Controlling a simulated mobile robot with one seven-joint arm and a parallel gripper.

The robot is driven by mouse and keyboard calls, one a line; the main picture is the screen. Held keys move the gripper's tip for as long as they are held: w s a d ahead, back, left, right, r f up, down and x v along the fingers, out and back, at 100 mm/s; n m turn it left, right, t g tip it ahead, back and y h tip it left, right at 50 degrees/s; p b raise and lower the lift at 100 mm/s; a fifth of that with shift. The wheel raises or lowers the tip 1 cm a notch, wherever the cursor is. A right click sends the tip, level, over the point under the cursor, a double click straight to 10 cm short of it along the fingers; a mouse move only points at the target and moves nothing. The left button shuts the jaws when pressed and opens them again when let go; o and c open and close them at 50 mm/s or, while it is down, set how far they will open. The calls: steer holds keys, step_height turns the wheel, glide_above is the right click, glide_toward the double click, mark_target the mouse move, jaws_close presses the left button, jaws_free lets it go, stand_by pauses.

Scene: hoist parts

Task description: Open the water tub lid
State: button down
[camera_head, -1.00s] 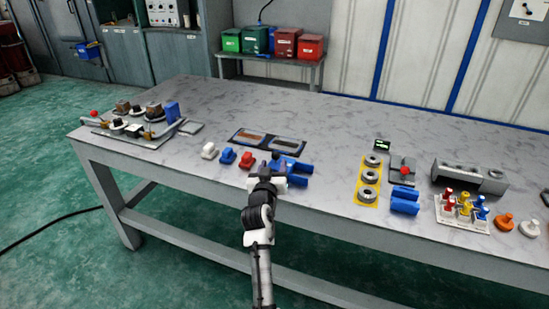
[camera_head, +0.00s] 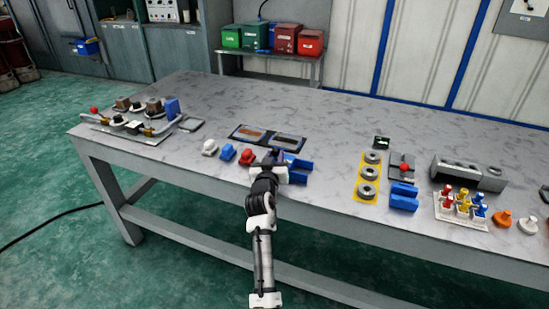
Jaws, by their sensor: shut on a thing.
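My gripper (camera_head: 275,157) is over the front edge of the table, at the left end of a blue forked part (camera_head: 300,168). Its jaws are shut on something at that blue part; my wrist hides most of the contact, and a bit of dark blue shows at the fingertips. I cannot tell for sure which thing is the water tub or its lid. A similar blue part (camera_head: 403,197) sits further right, apart from my gripper.
Just left of my gripper stand a red part (camera_head: 246,156), a blue part (camera_head: 227,152) and a white part (camera_head: 209,147). A dark two-panel tray (camera_head: 267,138) lies behind. A yellow strip with rings (camera_head: 361,192) lies to the right. The table's back middle is clear.

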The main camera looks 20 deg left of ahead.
steer(key=d+p, duration=0.2)
steer(key=d, duration=0.4)
steer(key=shift+s+d+r+p, duration=0.1)
steer(key=shift+d+p, duration=0.05)
steer(key=shift+p, duration=0.25)
steer(key=shift+d, duration=0.35)
steer(key=c, duration=1.1)
jaws_free()
steer(key=shift+c, duration=0.2)
steer(key=s+d+b, duration=0.2)
steer(key=s+b, duration=0.1)
steer(key=s, duration=1)
steer(key=shift+s, duration=0.35)
